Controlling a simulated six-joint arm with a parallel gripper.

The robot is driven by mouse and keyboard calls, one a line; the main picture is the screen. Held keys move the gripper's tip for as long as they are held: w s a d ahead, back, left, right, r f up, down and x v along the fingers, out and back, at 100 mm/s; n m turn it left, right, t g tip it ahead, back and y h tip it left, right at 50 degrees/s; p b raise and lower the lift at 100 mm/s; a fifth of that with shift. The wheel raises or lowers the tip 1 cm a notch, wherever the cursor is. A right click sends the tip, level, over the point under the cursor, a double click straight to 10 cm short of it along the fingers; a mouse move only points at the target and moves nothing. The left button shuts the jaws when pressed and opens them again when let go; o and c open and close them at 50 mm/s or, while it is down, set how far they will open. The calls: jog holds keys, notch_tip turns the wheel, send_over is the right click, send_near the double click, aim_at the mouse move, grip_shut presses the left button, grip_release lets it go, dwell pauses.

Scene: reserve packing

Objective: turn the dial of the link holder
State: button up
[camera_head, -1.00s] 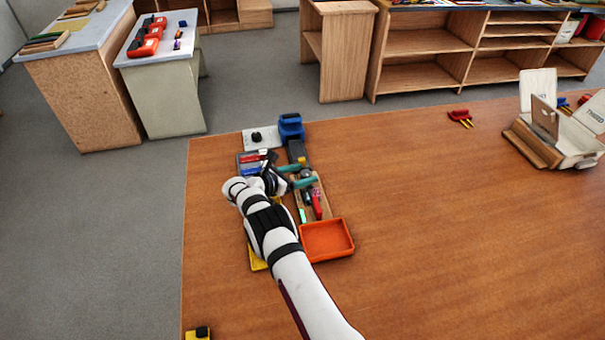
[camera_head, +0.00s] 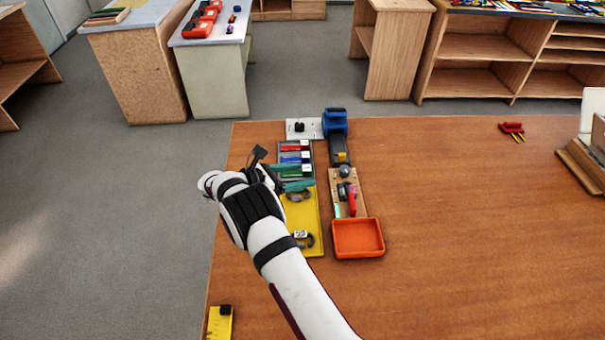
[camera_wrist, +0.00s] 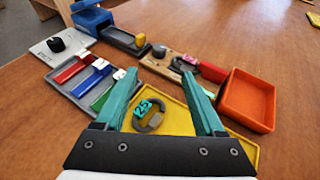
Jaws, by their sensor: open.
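My gripper (camera_head: 299,178), with teal fingers, is open and empty. It is above the yellow tray (camera_head: 306,215), close to the grey tray (camera_head: 283,149); its fingers also show in the wrist view (camera_wrist: 160,76). A white plate (camera_head: 295,134) with a black knob (camera_head: 299,127) lies at the far left, beyond the grey tray. A wooden board (camera_head: 337,179) carries a grey ball-like knob (camera_head: 345,171), a dark part and a red-handled piece (camera_head: 352,197). I cannot tell for sure which is the link holder. No finger touches either knob.
The grey tray holds red, blue and green pieces. The yellow tray holds grey links, one tagged 25 (camera_wrist: 149,115). A blue device (camera_head: 335,122) stands at the back, and an orange tray (camera_head: 358,238) in front of the board. The table's right side is mostly clear.

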jog(key=d+m+g, duration=0.1)
jog(key=d, duration=0.1)
jog(key=s+d+m+g+y, duration=0.1)
jog(key=d, duration=0.1)
jog(key=d+m+g+y, duration=0.1)
jog(key=d+m+g, duration=0.1)
jog(key=shift+s+d+f, duration=0.3)
jog(key=shift+d+f, duration=0.1)
jog(key=d+m+g+y, duration=0.1)
jog(key=d+m, duration=0.1)
jog(key=s+d+m+g+y, duration=0.1)
jog(key=d+m+y, duration=0.1)
jog(key=shift+s+y, duration=0.15)
jog(key=shift+y, duration=0.15)
jog(key=m+y, duration=0.1)
jog(key=d+r+m+y, duration=0.1)
jog(key=d+m+y, duration=0.1)
jog(key=shift+w+r+m, duration=0.25)
jog(key=shift+r+m, duration=0.05)
jog(key=shift+m, duration=0.1)
jog(key=w+d+r+m+t+y, duration=0.35)
jog(key=r+m+y, duration=0.2)
jog(key=r, duration=0.25)
send_near(345, 169)
jog(key=shift+m, duration=0.35)
jog(key=x, duration=0.8)
jog(key=shift+w+f, duration=0.2)
jog(key=shift+f, duration=0.05)
jog(key=shift+c, duration=0.3)
